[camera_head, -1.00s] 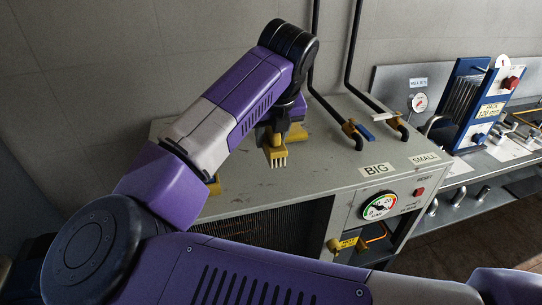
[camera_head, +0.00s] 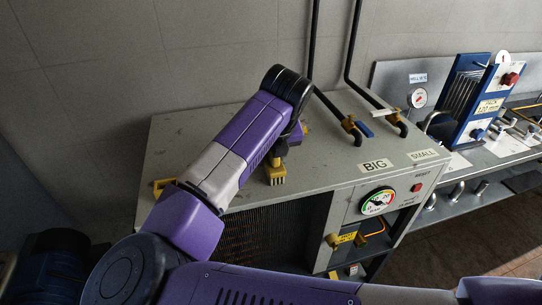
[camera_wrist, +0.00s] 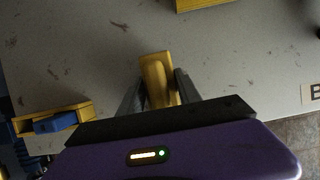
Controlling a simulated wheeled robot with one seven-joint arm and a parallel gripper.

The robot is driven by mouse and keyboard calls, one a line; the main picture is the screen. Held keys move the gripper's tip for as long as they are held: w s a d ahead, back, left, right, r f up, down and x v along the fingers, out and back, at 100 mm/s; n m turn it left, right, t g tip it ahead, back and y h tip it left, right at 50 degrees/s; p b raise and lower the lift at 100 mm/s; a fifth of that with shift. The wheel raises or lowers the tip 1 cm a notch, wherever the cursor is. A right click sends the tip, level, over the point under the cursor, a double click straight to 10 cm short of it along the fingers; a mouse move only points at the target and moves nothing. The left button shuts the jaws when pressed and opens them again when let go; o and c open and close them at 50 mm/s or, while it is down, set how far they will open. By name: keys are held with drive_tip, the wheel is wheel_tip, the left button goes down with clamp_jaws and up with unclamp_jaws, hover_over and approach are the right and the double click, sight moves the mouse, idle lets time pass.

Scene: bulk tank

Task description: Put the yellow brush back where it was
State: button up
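The yellow brush (camera_head: 276,173) is below my wrist, over the grey cabinet top (camera_head: 215,135), with its pale bristles pointing down. In the wrist view the brush (camera_wrist: 157,80) lies between the two dark fingers of my gripper (camera_wrist: 158,88), which appear closed against its sides. In the head view my gripper is mostly hidden behind my own arm. Whether the bristles touch the cabinet top is hard to tell.
A yellow open holder (camera_wrist: 52,118) with a blue piece stands left; its yellow frame shows in the head view (camera_head: 160,186). Another yellow thing (camera_wrist: 202,4) is at the wrist view's top edge. Black pipes, valves (camera_head: 352,127) and a gauge (camera_head: 377,201) are to the right.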

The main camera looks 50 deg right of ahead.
drive_tip(key=o, duration=0.3)
drive_tip(key=shift+o, duration=0.2)
drive_tip(key=b+v, duration=0.2)
drive_tip(key=v, duration=1)
drive_tip(key=shift+r, duration=0.1)
drive_tip(key=shift+d, duration=0.1)
